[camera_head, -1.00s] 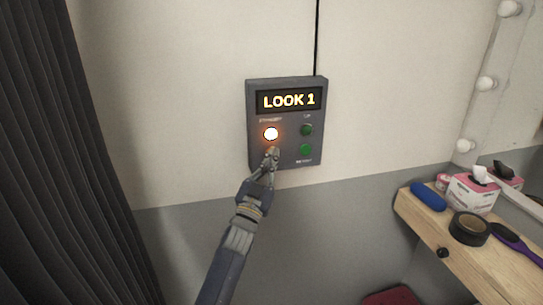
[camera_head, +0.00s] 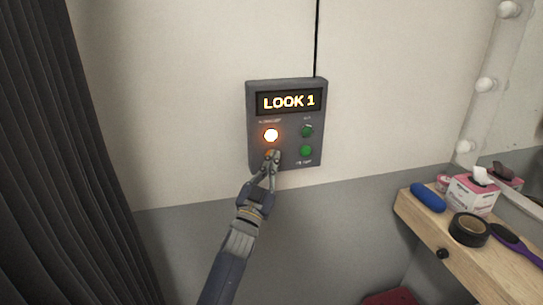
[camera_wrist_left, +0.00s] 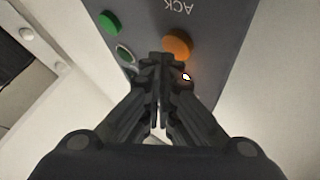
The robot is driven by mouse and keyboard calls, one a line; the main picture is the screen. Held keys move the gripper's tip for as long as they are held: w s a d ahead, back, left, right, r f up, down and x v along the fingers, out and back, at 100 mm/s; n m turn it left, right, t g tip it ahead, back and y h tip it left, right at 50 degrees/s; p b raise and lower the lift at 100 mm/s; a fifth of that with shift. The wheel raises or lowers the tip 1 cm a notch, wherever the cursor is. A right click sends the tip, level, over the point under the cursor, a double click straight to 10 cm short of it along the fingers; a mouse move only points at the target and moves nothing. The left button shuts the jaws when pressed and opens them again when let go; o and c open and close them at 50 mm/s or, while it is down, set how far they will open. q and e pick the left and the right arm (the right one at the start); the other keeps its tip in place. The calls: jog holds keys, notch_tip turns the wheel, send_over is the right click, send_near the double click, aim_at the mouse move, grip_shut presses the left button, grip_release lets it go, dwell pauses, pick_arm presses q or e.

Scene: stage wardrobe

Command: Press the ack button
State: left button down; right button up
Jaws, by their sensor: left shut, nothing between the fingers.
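A dark grey control box (camera_head: 287,84) hangs on the wall with a lit display reading "LOOK 1". The ack button (camera_wrist_left: 178,46) is a round orange button beside the "ACK" lettering, which appears upside down in the left wrist view. In the head view it sits low left on the box, mostly hidden by my left gripper (camera_head: 272,157). This gripper is shut and empty, its fingertips (camera_wrist_left: 165,62) right by the button's edge. I cannot tell whether they touch it. My right gripper is out of view.
A dark curtain (camera_head: 75,150) hangs left. A wooden shelf (camera_head: 470,265) with several items stands right.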

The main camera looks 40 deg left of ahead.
pick_arm(q)
jog(key=shift+s+d, duration=0.15)
jog(key=shift+d, duration=0.05)
jog(key=s+d+p, duration=0.1)
jog(key=s+d, duration=0.2)
jog(key=shift+s+d, duration=0.1)
jog(key=shift+d, duration=0.3)
dwell(0.9)
